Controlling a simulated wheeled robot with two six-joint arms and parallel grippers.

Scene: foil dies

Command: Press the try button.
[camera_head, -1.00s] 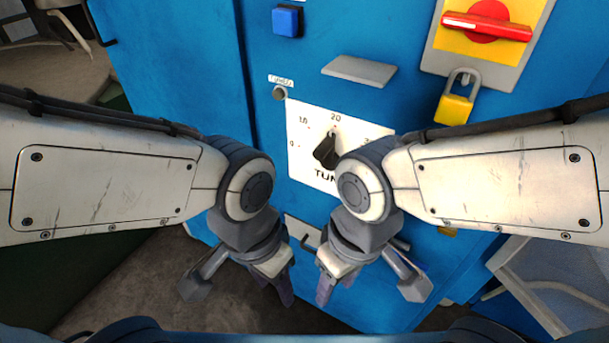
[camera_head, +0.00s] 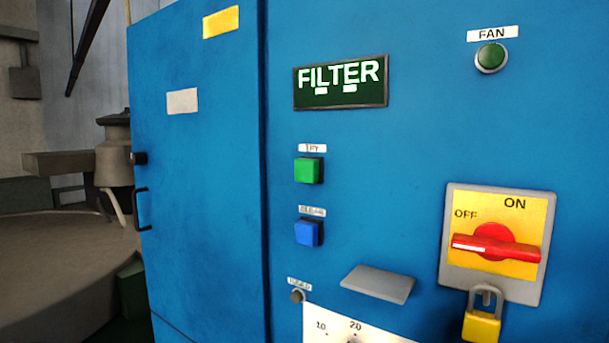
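The green square try button (camera_head: 308,170) sits on the blue cabinet front, under a small white label that seems to read TRY. A blue square button (camera_head: 308,233) with its own label, too blurred to read surely, is just below it. A dark green FILTER sign (camera_head: 341,82) is mounted above the try button. Neither of my grippers shows in the head view now.
A red rotary switch (camera_head: 495,246) on a yellow plate has a yellow padlock (camera_head: 482,326) hanging below it. A grey ledge (camera_head: 378,283) juts out left of it. A green FAN button (camera_head: 491,57) is at upper right. A cabinet door (camera_head: 200,200) with a black handle is at left.

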